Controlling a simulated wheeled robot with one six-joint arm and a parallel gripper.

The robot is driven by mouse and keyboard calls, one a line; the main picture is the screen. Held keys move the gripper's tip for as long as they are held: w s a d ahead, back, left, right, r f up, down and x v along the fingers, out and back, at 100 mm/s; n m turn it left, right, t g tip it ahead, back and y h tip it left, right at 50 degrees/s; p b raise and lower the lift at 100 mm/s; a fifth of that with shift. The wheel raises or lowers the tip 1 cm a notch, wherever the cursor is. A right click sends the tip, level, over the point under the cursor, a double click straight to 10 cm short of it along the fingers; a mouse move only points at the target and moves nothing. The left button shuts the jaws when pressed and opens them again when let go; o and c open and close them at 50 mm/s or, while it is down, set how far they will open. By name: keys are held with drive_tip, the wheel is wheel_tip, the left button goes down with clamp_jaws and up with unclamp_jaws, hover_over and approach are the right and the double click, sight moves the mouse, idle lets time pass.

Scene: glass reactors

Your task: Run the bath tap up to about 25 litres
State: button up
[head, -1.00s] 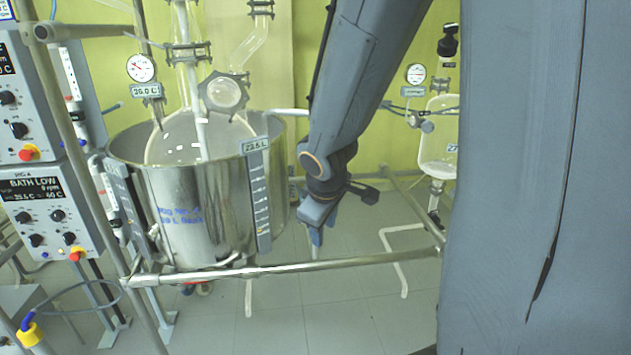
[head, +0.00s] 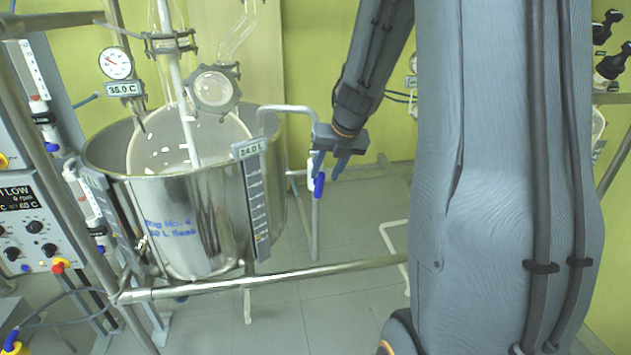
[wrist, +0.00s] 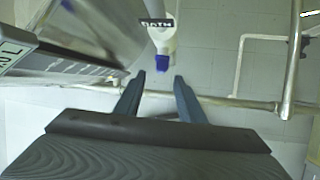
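The steel bath vessel (head: 195,235) stands left of centre in the head view, with a glass flask sitting inside it. Its level display (head: 248,149) appears to read 24.0 L, above a marked vertical scale (head: 256,205). A bent pipe (head: 290,108) reaches over its right rim. The bath tap's blue handle (head: 319,185) hangs just below my gripper (head: 328,174). In the wrist view, the blue handle (wrist: 163,69) hangs below a "BATH" label, close to my open fingertips (wrist: 160,77). The fingers are apart, and no grip on the handle shows.
A steel rail (head: 270,279) runs across in front of the bath. A control box (head: 25,225) reading "LOW" stands at the left. A dial gauge (head: 117,63) hangs above the bath. My arm blocks much of the right side.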

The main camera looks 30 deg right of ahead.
sight(319, 186)
drive_tip(key=shift+w+f+n, duration=0.3)
drive_tip(key=x, duration=0.7)
drive_tip(key=shift+d+f, duration=0.2)
clamp_jaws()
